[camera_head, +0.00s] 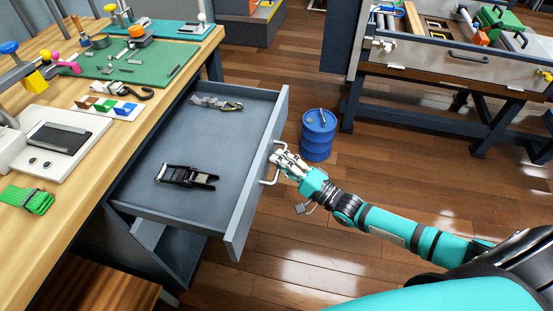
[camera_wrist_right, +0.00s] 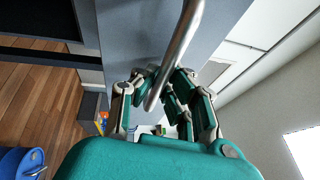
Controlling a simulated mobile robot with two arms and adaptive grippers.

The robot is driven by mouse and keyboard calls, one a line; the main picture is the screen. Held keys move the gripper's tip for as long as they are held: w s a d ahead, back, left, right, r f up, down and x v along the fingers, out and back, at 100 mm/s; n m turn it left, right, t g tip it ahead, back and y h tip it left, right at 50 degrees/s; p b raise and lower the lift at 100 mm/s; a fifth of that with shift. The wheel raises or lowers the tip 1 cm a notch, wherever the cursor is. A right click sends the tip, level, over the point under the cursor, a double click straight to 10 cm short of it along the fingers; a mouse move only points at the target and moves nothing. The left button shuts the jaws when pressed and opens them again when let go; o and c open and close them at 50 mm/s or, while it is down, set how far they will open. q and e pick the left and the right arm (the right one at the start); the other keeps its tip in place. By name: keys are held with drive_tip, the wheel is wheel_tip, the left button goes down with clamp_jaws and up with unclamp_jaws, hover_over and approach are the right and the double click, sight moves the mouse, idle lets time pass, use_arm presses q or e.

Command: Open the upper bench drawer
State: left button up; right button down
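The upper bench drawer (camera_head: 205,150) is grey and stands pulled well out from under the wooden workbench in the head view. A pale metal bar handle (camera_head: 268,165) is fixed to its front panel; it also crosses the right wrist view (camera_wrist_right: 178,45). My right gripper (camera_head: 278,160) is at the handle from the outer side. In the right wrist view its fingers (camera_wrist_right: 163,88) close in on both sides of the bar and look shut on it. My left gripper is not in view.
In the drawer lie a black buckle (camera_head: 187,176) and a grey strap piece (camera_head: 217,103). A blue drum (camera_head: 318,135) stands on the floor just beyond the drawer front. The workbench (camera_head: 75,215) holds straps and tools. Open floor lies in front of the drawer.

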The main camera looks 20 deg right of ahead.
drive_tip(key=shift+s+f, duration=0.1)
drive_tip(key=shift+f, duration=0.1)
drive_tip(key=c, duration=1.4)
unclamp_jaws()
drive_tip(key=shift+r, duration=0.1)
drive_tip(key=v, duration=1.2)
drive_tip(key=shift+r, duration=0.1)
